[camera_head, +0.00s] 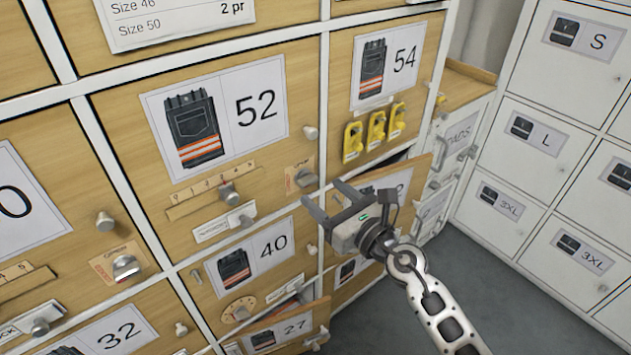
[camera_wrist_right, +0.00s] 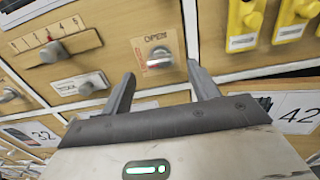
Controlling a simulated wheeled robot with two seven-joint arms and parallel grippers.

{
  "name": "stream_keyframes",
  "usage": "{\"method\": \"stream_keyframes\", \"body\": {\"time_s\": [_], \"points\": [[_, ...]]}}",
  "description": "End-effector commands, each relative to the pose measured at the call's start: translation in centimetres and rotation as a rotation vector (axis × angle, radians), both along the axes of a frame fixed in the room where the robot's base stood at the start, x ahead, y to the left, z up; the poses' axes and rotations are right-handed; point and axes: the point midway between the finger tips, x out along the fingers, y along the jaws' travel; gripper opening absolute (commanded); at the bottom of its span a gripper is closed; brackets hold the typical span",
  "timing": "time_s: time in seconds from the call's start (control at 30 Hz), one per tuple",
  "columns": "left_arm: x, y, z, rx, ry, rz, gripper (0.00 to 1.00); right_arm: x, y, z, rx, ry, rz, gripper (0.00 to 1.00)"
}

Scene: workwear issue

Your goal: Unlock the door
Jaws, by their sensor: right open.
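A wooden door marked 52 (camera_head: 262,142) shows in the middle of the head view and looks shut. On it are a numbered scale with a slider knob (camera_head: 229,194), a lower slider on a white plate (camera_head: 243,219), and a metal knob on an OPEN plate (camera_head: 304,178). My right gripper (camera_head: 323,194) is open and empty, just right of and below the OPEN plate. In the right wrist view the metal knob (camera_wrist_right: 159,58) appears between and slightly beyond the fingertips (camera_wrist_right: 161,74); contact cannot be told. My left gripper is not in view.
Yellow padlock-like tags (camera_head: 376,132) hang on the door marked 54 (camera_head: 427,58). The door marked 42 (camera_head: 420,180) stands ajar behind my right gripper. The door marked 27 (camera_head: 318,312) juts out below. Pale lockers (camera_head: 520,205) stand right; grey floor (camera_head: 455,285) is clear.

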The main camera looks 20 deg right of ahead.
Motion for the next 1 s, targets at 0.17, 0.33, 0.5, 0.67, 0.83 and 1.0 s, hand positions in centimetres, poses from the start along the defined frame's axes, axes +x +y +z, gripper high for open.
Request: {"method": "stream_keyframes", "body": {"time_s": [0.17, 0.33, 0.5, 0.67, 0.83, 1.0], "points": [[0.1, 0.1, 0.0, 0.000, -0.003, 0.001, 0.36, 2.6, 1.0, 0.0, 0.001, -0.001, 0.000, 0.60], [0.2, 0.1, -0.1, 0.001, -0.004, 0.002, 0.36, 3.6, 1.4, 0.0, 0.001, 0.000, 0.000, 0.60], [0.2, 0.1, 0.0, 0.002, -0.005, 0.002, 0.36, 3.8, 1.4, -0.1, 0.001, 0.001, 0.001, 0.60], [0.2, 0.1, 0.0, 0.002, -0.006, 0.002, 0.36, 3.7, 1.4, 0.0, 0.001, 0.000, 0.000, 0.52], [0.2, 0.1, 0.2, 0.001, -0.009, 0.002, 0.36, 3.7, 1.4, 0.0, 0.001, 0.000, 0.000, 0.15], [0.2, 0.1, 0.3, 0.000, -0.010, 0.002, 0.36, 3.7, 1.4, 0.0, 0.005, 0.003, 0.000, 0.15]]}}
